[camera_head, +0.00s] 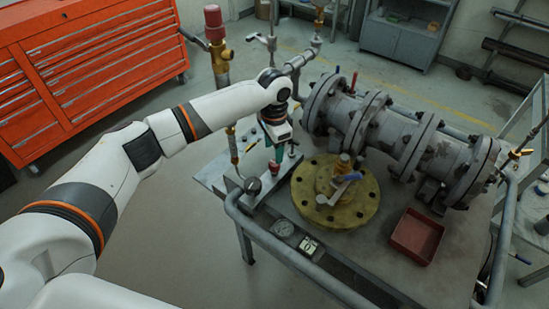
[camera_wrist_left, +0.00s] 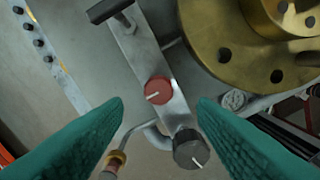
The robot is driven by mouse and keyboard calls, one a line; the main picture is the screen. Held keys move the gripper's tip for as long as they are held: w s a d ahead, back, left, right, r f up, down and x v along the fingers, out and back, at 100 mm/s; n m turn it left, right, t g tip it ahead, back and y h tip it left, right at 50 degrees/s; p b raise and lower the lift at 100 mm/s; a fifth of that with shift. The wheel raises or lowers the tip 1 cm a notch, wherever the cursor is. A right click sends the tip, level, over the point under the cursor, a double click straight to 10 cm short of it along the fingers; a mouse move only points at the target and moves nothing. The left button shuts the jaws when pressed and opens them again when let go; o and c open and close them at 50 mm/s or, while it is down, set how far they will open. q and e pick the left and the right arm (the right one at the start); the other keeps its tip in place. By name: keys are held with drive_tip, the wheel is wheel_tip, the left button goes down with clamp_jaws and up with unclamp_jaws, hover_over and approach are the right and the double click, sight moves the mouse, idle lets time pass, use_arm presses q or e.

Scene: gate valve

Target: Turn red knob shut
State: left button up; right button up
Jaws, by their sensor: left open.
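The red knob (camera_head: 274,168) is a small round knob on a narrow metal plate at the left end of the work table. In the left wrist view, the red knob (camera_wrist_left: 158,90) shows face-on with a white pointer line, between the fingers. My left gripper (camera_head: 278,151) is above the plate, pointing down, near the red knob. In the left wrist view, its teal fingers (camera_wrist_left: 161,103) are spread apart with nothing between the pads that I can see touching them. A black knob (camera_wrist_left: 190,148) with a white line is on the same plate. My right gripper is not in view.
A yellow flange (camera_head: 335,195) with a blue-handled valve stands right of the plate. A grey pipe assembly (camera_head: 400,140) lies behind it. A red tray (camera_head: 417,236) sits at the right. A metal rail (camera_head: 290,255) edges the table front. A black lever (camera_wrist_left: 108,10) is beyond the red knob.

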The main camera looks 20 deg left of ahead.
sight(274, 163)
use_arm(q)
wheel_tip(274, 163, down, 5)
drive_tip(key=shift+w+f, duration=0.1)
drive_tip(key=shift+f, duration=0.35)
drive_tip(key=shift+c, duration=0.6)
drive_tip(key=c, duration=0.8)
drive_tip(key=shift+c, duration=0.2)
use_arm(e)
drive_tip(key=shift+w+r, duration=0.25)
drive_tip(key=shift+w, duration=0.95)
